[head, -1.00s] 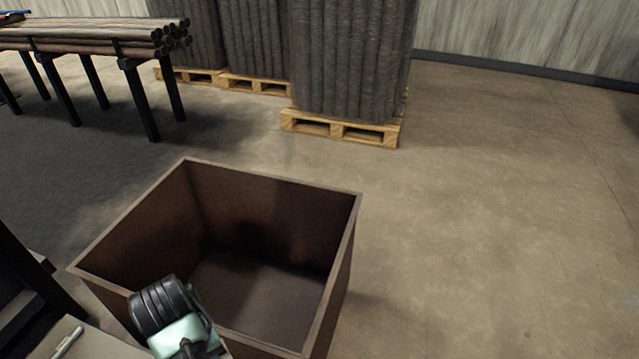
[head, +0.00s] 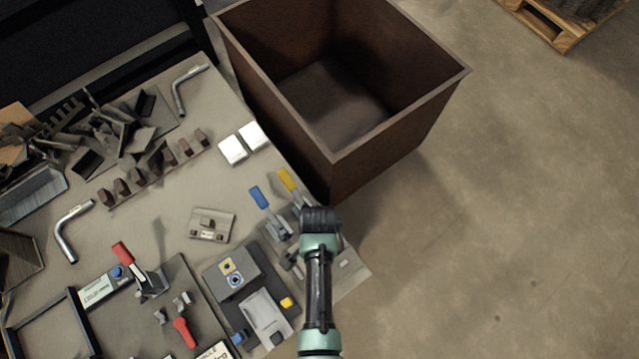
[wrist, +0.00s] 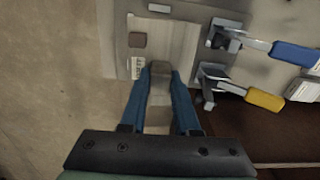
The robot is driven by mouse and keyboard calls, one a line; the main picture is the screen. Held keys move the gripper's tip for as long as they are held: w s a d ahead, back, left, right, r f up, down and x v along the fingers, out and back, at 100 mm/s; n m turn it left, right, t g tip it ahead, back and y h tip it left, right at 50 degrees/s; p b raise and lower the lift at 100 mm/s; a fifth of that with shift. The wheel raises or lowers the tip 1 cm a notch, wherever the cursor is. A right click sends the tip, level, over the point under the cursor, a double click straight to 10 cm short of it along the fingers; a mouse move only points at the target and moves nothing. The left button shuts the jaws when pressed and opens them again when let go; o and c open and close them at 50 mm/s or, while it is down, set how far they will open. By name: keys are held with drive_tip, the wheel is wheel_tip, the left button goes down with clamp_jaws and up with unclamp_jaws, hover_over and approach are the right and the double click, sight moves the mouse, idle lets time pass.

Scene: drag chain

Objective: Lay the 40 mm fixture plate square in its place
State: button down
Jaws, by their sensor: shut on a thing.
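In the wrist view my gripper (wrist: 161,74) has its two blue fingers closed on a small grey-brown knob. The knob stands at the near edge of a pale grey plate (wrist: 172,42), which looks like the fixture plate. The plate has a dark square block at its left and a small label whose text I cannot read. Whether the plate rests flat or hangs just above the surface I cannot tell. In the head view my arm hides the fingers and most of what lies below them. A similar plate with a knob and label (head: 212,226) lies further left on the bench.
Toggle clamps with a blue handle (head: 259,197) and a yellow handle (head: 287,180) stand close beside my gripper. A dark fixture block (head: 231,275) lies left of my arm. An open brown crate (head: 375,158) adjoins the bench edge. Open floor lies to the right.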

drive_tip(key=f, duration=0.1)
drive_tip(key=s+f+b, duration=0.1)
drive_tip(key=f, duration=0.1)
drive_tip(key=shift+d, duration=0.15)
drive_tip(key=shift+r+p, duration=0.2)
drive_tip(key=shift+p, duration=0.15)
drive_tip(key=shift+f+b, duration=2.1)
drive_tip(key=shift+f, duration=0.6)
drive_tip(key=shift+f+b, duration=0.45)
drive_tip(key=shift+f, duration=0.5)
idle(0.5)
drive_tip(key=c, duration=0.6)
unclamp_jaws()
drive_tip(key=shift+o, duration=0.2)
wheel_tip(320, 180, up, 13)
drive_tip(key=p, duration=0.5)
